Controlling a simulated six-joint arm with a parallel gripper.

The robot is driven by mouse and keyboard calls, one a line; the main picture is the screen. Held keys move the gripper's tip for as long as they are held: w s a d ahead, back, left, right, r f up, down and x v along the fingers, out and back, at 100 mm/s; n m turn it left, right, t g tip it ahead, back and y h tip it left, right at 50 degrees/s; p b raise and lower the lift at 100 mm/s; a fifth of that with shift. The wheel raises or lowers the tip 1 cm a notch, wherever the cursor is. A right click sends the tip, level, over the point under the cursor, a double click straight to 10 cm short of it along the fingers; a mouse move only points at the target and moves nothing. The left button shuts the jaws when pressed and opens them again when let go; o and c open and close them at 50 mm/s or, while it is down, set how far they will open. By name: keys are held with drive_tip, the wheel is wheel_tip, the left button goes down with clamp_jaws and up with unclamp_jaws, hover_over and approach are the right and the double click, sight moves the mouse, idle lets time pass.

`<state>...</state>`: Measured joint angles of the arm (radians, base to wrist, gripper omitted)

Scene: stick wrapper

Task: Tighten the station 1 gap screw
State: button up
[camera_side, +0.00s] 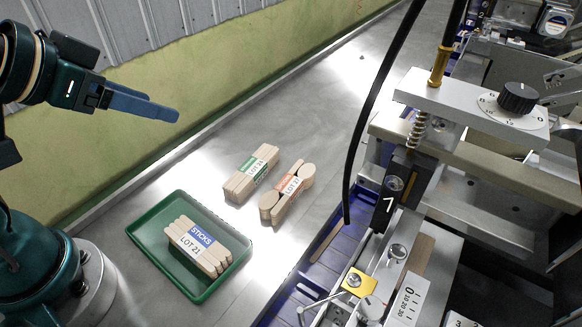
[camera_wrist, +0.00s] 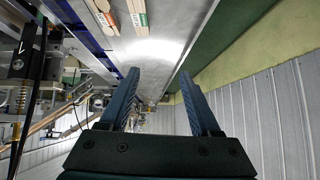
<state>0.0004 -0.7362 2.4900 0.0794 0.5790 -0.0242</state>
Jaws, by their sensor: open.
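My gripper (camera_side: 150,104) is at the upper left in the side view, empty and far from the machine. In the wrist view the two blue fingers of my gripper (camera_wrist: 162,75) stand apart with nothing between them. The station marked 1 (camera_side: 388,203) is a dark block on the machine at the right. Above it, a black knob (camera_side: 518,96) sits on a numbered dial plate. A silver screw head (camera_side: 397,251) lies just below the block. No label shows which of these is the gap screw. The station block also shows at the left of the wrist view (camera_wrist: 18,62).
A green tray (camera_side: 137,229) holds a stick bundle (camera_side: 199,246) labelled LOT 21. Two more bundles, one green-banded (camera_side: 252,173) and one orange-banded (camera_side: 288,192), lie on the metal table (camera_side: 285,120). A black cable (camera_side: 370,110) hangs before the machine. A yellow block (camera_side: 358,283) sits lower down.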

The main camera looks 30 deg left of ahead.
sight(395, 324)
drive_tip(key=w+d+r+m+t+h, duration=0.2)
drive_tip(key=w+d+r+m+t, duration=0.1)
drive_tip(key=w+r+t, duration=0.4)
drive_tip(key=w+d+f+m+g+h, duration=0.1)
drive_tip(key=d+m+g+h, duration=0.3)
drive_tip(key=d+m+h, duration=0.9)
drive_tip(key=s+d+f+g+h, duration=0.3)
drive_tip(key=s+d+f+g, duration=0.5)
drive_tip(key=s+d+f, duration=0.4)
drive_tip(key=shift+n, duration=0.4)
drive_tip(key=f, duration=0.2)
drive_tip(key=w+d+f, duration=0.1)
drive_tip(key=f, duration=0.3)
drive_tip(key=shift+w+d+f, duration=0.15)
drive_tip(key=shift+w+f, duration=0.15)
drive_tip(key=x, duration=0.7)
drive_tip(key=shift+d+r, duration=0.15)
clamp_jaws()
